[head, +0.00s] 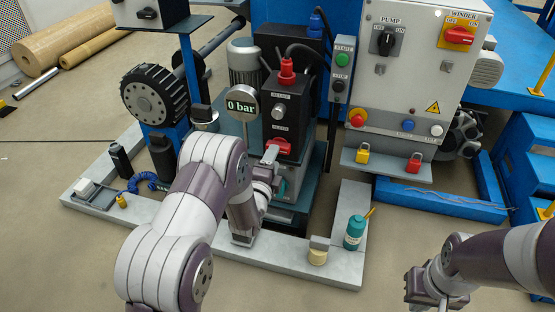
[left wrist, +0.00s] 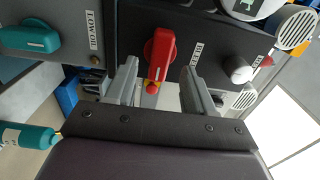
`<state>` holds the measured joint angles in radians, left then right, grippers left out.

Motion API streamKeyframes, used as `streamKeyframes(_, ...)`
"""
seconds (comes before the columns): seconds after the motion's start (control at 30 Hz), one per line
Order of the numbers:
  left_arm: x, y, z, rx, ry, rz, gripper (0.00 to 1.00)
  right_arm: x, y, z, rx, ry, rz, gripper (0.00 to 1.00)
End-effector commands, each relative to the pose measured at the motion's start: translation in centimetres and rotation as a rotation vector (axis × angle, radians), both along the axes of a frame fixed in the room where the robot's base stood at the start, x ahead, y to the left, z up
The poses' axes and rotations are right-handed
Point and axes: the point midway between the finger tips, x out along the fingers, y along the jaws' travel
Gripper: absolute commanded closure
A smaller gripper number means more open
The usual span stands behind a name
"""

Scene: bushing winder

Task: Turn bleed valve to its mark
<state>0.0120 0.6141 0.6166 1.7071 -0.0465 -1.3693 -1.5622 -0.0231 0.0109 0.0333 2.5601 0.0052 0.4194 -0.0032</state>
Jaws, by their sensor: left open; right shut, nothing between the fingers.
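The red valve handle (head: 281,146) is on the front of the black unit. It also shows in the left wrist view (left wrist: 160,53), beside a label plate (left wrist: 196,57) that is hard to read and probably names the bleed valve. My left gripper (head: 270,158) is open at the handle. In the left wrist view, the fingers (left wrist: 160,83) stand on either side of the handle's lower end, with gaps visible. The round gauge (head: 242,104) reads 0 bar. My right gripper (head: 436,296) is shut and empty at the lower right, away from the unit.
A teal handle (left wrist: 28,37) sits beside the red one. A silver knob (left wrist: 236,70) is on the other side. A teal bottle (head: 354,233) and a cream pot (head: 318,256) stand on the grey ledge (head: 290,262). The control cabinet (head: 411,90) stands to the right.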

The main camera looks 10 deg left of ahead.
Motion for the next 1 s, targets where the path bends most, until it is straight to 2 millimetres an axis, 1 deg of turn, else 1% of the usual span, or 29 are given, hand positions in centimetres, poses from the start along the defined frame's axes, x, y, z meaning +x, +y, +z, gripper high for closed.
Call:
streamKeyframes(0.03, 1.1, 0.0, -0.6, 0.0, -0.003, 0.0, 0.47, 0.0, 0.0, -1.2, 0.0, 0.0, 0.0, 1.0)
streamKeyframes(0.1, 2.3, -0.1, -0.5, -0.001, -0.002, 0.0, 0.47, 0.0, 0.0, -1.8, 0.0, 0.0, 0.0, 1.0)
streamKeyframes(0.2, 3.5, -0.1, -0.3, -0.001, 0.0, 0.0, 0.47, 0.0, 0.0, -2.3, 0.0, 0.0, 0.0, 1.0)
streamKeyframes(0.33, 4.2, -0.2, -0.1, -0.001, 0.002, -0.001, 0.47, 0.0, 0.0, -2.4, 0.0, 0.0, 0.0, 1.0)
streamKeyframes(0.53, 4.2, -0.2, 0.0, -0.001, 0.003, -0.001, 0.47, 0.0, 0.0, -2.3, 0.0, 0.0, 0.0, 1.0)
streamKeyframes(0.57, 4.2, -0.2, 0.0, -0.001, 0.003, -0.001, 0.57, 0.0, 0.0, -2.3, 0.0, 0.0, 0.0, 1.0)
streamKeyframes(0.6, 4.2, -0.2, 0.0, -0.001, 0.003, -0.001, 0.7, 0.0, 0.0, -2.3, 0.0, 0.0, 0.0, 1.0)
streamKeyframes(0.7, 4.2, -0.2, 0.0, -0.001, 0.002, -0.001, 1.0, 0.0, 0.0, -2.3, 0.0, 0.0, 0.0, 1.0)
streamKeyframes(1.0, 4.2, -0.2, 0.1, -0.011, 0.001, -0.001, 1.0, 0.0, 0.0, -2.2, 0.0, 0.0, 0.0, 1.0)
